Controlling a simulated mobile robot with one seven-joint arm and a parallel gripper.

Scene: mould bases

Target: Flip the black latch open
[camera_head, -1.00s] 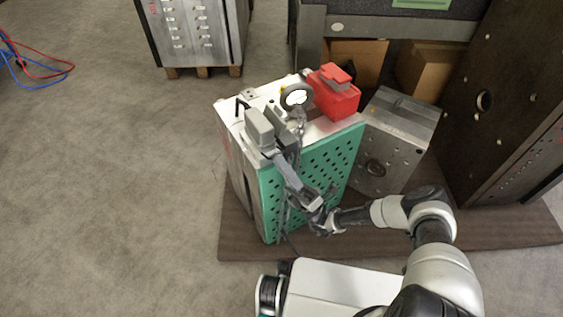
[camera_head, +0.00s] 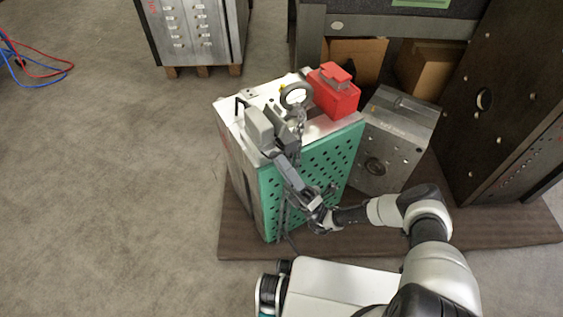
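The mould base (camera_head: 245,185) stands upright, with a pale metal top and a green perforated front plate (camera_head: 325,165). A small black hooked part (camera_head: 240,106) stands at the top's left edge. It may be the black latch, but it is too small to be sure. My arm reaches in from the right and its end bends up along the green plate. My gripper (camera_head: 271,128) appears as grey and dark blocks over the top's front left edge, right of the black part. Contact and finger opening cannot be made out.
A ring (camera_head: 296,96) and a red block (camera_head: 334,90) sit on the top, and a chain hangs nearby. A grey metal block (camera_head: 397,140) stands close on the right, a large dark plate (camera_head: 510,100) beyond it.

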